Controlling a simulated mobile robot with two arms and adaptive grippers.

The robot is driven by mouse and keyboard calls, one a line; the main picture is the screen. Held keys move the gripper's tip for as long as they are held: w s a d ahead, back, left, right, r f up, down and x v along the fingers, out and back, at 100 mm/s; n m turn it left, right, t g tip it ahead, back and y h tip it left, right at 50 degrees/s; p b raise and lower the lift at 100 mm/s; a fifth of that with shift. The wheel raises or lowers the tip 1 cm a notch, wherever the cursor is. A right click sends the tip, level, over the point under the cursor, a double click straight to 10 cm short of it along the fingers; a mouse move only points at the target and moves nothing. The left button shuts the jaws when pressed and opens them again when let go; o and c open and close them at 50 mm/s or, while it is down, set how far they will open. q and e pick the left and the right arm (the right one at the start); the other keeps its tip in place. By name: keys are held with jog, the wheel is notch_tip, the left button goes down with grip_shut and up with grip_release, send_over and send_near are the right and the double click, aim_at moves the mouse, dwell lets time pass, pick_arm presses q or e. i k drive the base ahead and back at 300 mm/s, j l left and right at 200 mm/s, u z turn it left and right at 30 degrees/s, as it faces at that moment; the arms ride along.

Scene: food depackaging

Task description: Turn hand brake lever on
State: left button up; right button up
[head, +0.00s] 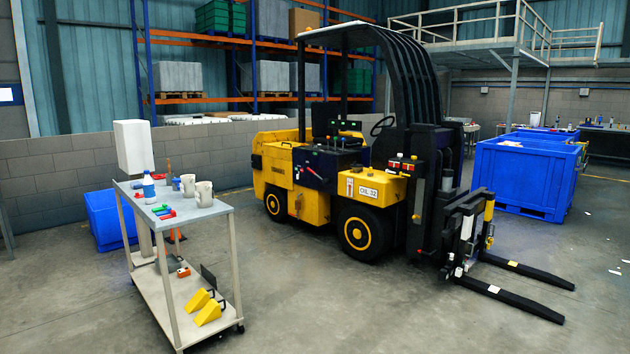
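A yellow and dark blue forklift (284,178) stands in the middle of the head view, with its forks pointing to the lower right. Its control panel (328,160) is on the near side, below the cab opening, and carries small levers and knobs with red, white and dark parts. A small red-tipped lever (298,171) shows at the panel's left side. I cannot tell which of these is the hand brake lever, or how it is set. A black steering wheel (382,125) is to the right of the panel. Neither of my grippers is in view.
A grey cart (205,211) at the front left holds mugs, a bottle and small coloured items, with yellow wedges (204,305) on its lower shelf. The forks (515,297) stick out low at the right. Blue crates (520,180) stand behind. The front floor is clear.

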aim_at(324, 180)
jog(key=i+u, duration=0.1)
jog(key=i, duration=5.2)
